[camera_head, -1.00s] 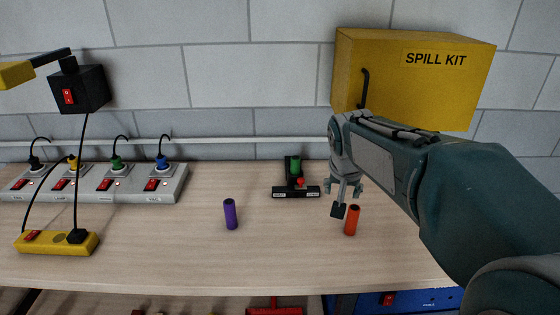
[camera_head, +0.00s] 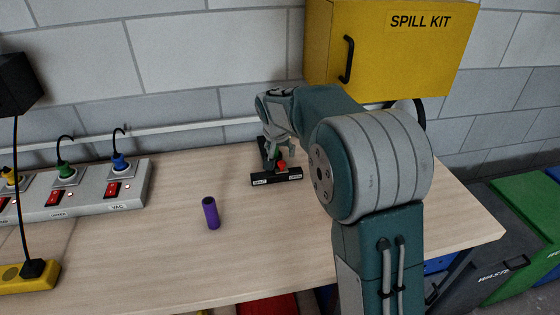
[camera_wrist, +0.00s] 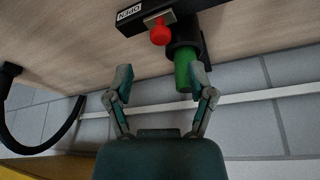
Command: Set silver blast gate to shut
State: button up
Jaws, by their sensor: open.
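The blast gate is a black fixture (camera_head: 262,180) on the bench below the spill kit, with a label at each end of its front bar. Its red knob (camera_head: 282,167) sits nearer the right-hand label. In the wrist view the red knob (camera_wrist: 161,34) hangs on a small silver plate (camera_wrist: 160,18), beside a label reading OPEN upside down. A green tube (camera_wrist: 183,70) stands out of the black body. My gripper (camera_wrist: 161,80) is open and empty; its right finger overlaps the green tube, contact unclear. In the head view my gripper (camera_head: 280,150) is just behind the knob.
A purple cylinder (camera_head: 211,213) stands on the bench left of my arm. A power strip (camera_head: 128,188) with plugs lies farther left. The yellow spill kit (camera_head: 395,45) hangs on the wall. Coloured bins (camera_head: 510,215) stand beyond the bench's right end. The bench front centre is clear.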

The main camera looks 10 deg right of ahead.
aim_at(281, 163)
jog(key=x, duration=0.4)
jog(key=shift+w+d+f, duration=0.1)
jog(key=shift+f, duration=0.25)
jog(key=shift+w+f, duration=0.3)
jog(key=shift+f, duration=0.4)
